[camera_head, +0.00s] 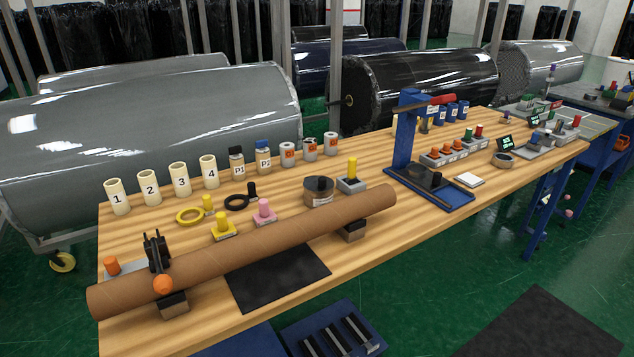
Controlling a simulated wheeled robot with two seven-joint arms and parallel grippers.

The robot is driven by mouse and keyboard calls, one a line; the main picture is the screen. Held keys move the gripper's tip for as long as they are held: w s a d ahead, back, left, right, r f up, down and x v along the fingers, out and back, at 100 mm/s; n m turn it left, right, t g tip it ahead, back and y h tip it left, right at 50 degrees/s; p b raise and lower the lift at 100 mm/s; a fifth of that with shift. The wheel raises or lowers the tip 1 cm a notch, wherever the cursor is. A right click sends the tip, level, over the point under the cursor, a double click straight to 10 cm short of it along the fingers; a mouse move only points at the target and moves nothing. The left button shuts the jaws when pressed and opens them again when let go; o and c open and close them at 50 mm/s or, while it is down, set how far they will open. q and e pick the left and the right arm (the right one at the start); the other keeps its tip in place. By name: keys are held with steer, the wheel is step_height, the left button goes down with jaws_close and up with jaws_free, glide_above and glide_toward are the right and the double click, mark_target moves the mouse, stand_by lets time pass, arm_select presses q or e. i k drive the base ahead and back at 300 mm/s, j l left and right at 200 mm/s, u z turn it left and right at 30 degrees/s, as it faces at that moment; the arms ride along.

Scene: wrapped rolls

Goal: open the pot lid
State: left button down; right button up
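A small round grey pot (318,197) with a dark lid (319,184) on top stands on the wooden table, left of centre. The lid sits on the pot, and a light label shows on the pot's front. A long brown cardboard tube (250,246) lies in front of the pot, close to its lower edge. Neither of my grippers shows in this view.
The tube rests on two blocks. Yellow and pink stamp-like pieces (264,211) and a grey block with a yellow knob (352,178) flank the pot. Numbered cream cylinders (149,188) stand behind left. A blue press (410,140) stands right. A black mat (278,277) lies in front.

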mark_target(316, 184)
steer(key=u, duration=0.6)
steer(key=i+l+u, duration=0.3)
steer(key=l+u, duration=0.3)
steer(key=i+l+u, duration=0.25)
steer(key=l, duration=0.7)
steer(key=i+l+u, duration=0.1)
steer(key=l, duration=0.35)
